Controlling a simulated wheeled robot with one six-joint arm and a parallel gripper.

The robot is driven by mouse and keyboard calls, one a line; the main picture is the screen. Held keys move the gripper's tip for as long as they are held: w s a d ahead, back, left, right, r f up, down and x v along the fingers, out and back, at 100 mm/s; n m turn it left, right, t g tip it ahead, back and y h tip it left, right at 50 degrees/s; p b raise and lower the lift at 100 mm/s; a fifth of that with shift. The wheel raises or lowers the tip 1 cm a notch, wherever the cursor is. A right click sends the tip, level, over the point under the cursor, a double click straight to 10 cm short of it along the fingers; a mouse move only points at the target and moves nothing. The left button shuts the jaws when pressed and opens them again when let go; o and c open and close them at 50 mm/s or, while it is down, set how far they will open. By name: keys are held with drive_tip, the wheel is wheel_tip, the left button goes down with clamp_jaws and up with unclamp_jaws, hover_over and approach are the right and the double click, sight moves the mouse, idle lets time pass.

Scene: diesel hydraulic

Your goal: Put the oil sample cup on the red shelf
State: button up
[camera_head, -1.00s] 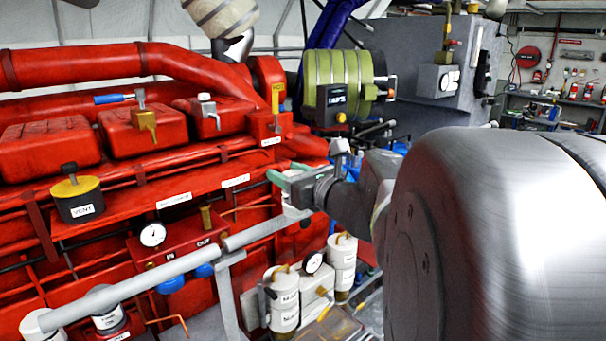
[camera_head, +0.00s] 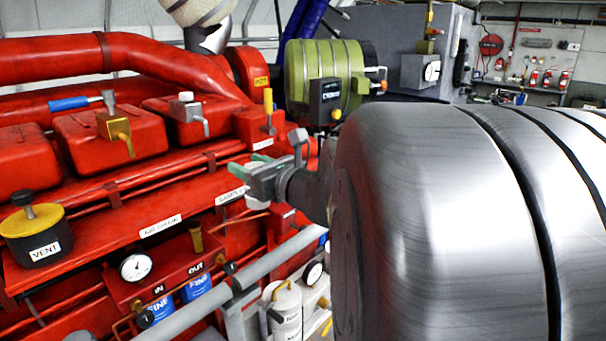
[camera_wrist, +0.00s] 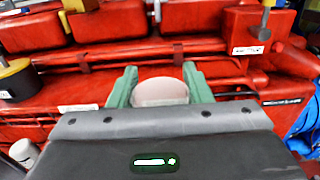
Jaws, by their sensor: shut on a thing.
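My gripper (camera_head: 243,169) has green fingers and is shut on a pale, round oil sample cup (camera_wrist: 160,92), seen between both fingers in the wrist view. In the head view a small part of the white cup (camera_head: 257,201) shows under my gripper. The red shelf (camera_head: 180,204) is the long ledge along the red engine, with white labels on its front edge. My gripper is at the shelf's right part, near a label (camera_head: 232,195). I cannot tell whether the cup touches the shelf. My own arm hides much of the right side.
A black and yellow VENT pot (camera_head: 38,232) stands at the shelf's left end. Red rocker covers (camera_head: 95,140) rise behind the shelf. A grey rail (camera_head: 235,290) runs below in front, near a gauge (camera_head: 136,267). The shelf's middle looks clear.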

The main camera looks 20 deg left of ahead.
drive_tip(key=p+x, duration=0.2)
drive_tip(key=x, duration=1.6)
drive_tip(key=shift+p, duration=0.35)
drive_tip(key=shift+f, duration=0.6)
drive_tip(key=shift+d, duration=0.2)
drive_tip(key=shift+f, duration=0.1)
drive_tip(key=shift+f+b, duration=0.15)
drive_tip(key=shift+b, duration=0.2)
drive_tip(key=o, duration=1.1)
drive_tip(key=shift+c, duration=0.2)
